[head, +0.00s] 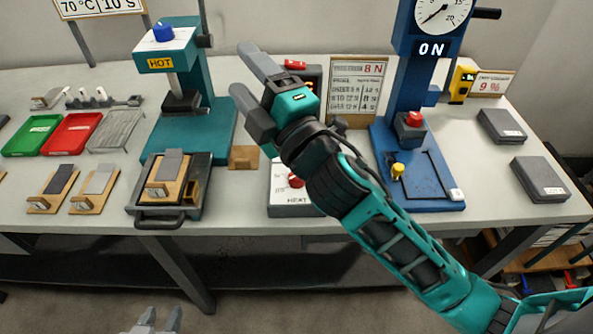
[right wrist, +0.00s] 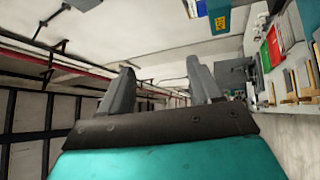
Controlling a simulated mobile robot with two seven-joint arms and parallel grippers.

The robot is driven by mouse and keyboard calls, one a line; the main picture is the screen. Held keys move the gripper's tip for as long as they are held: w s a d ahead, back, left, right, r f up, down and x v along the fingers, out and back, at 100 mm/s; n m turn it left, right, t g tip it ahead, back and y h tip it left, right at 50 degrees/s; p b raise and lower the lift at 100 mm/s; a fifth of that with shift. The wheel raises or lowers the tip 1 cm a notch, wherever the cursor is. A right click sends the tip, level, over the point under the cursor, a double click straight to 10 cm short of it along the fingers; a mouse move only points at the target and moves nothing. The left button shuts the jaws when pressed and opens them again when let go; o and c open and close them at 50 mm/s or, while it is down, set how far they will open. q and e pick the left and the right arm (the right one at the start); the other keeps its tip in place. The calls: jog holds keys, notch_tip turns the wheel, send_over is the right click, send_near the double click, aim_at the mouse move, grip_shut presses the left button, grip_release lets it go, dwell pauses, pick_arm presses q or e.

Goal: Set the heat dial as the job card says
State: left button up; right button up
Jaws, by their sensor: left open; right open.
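My left gripper (head: 161,320) is open at the bottom edge, below the table front. A sign at top left (head: 100,6) reads 70 °C and 10 s. A printed card (head: 357,90) shows 8 N above a table of figures.
A teal press (head: 210,115) marked HOT stands left of the dial, with a tray (head: 140,212) before it. A blue stand (head: 408,60) with a gauge reads 0 N at right. Green (head: 30,136) and red trays (head: 72,134) lie at far left.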

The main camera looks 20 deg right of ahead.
jog(key=s+a+r+n+g+y, duration=0.3)
jog(key=a+r+n+g+y, duration=0.25)
jog(key=a+n+y, duration=0.7)
jog(key=s+n+g, duration=0.2)
jog(key=n+g, duration=0.5)
jog(key=n, duration=0.3)
jog(key=n+g+h, duration=0.7)
jog(key=n+h, duration=1.4)
send_over(295, 182)
jog(key=w, duration=0.1)
notch_tip(295, 182, down, 16)
jog(key=f, duration=0.1)
jog(key=shift+y, duration=0.25)
jog(key=f, duration=1.2)
jog(key=shift+w+d+p, duration=0.15)
jog(key=shift+d+p, duration=0.2)
